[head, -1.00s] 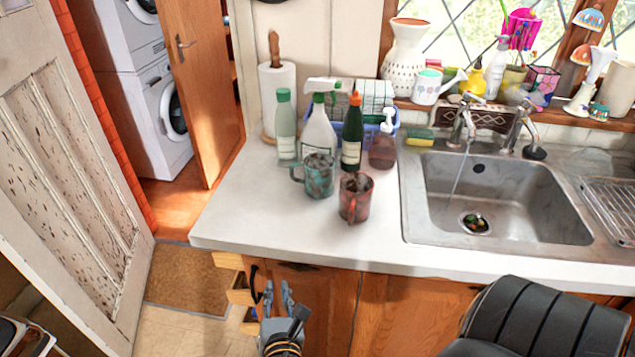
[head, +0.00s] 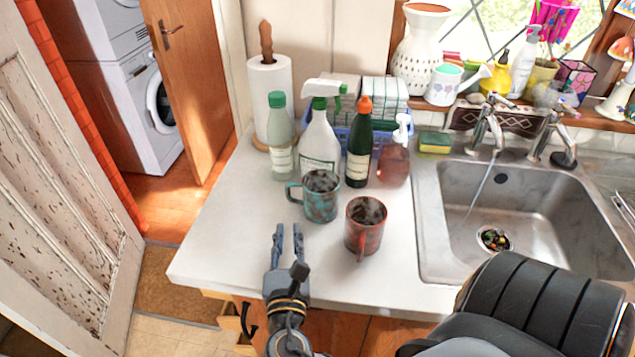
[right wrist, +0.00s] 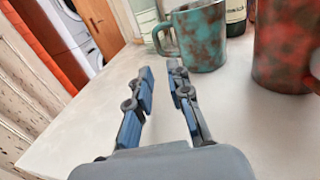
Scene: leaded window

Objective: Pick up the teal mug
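The teal mug (head: 319,199), mottled with brown, stands upright on the white counter (head: 222,205). Its handle is on its left side. The mug also shows in the right wrist view (right wrist: 201,40), beyond the fingertips. A red mug (head: 366,226) stands just to its right and nearer to me; it is at the right edge of the right wrist view (right wrist: 284,45). My right gripper (head: 288,232) is open and empty over the front of the counter, short of the teal mug and slightly left of it. Nothing is between its fingers (right wrist: 160,80). My left gripper is not in view.
Behind the mugs stand a green-capped bottle (head: 280,140), a spray bottle (head: 320,145), a dark bottle (head: 359,145) and a soap dispenser (head: 394,155). The sink (head: 520,215) lies to the right. The counter left of the teal mug is clear.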

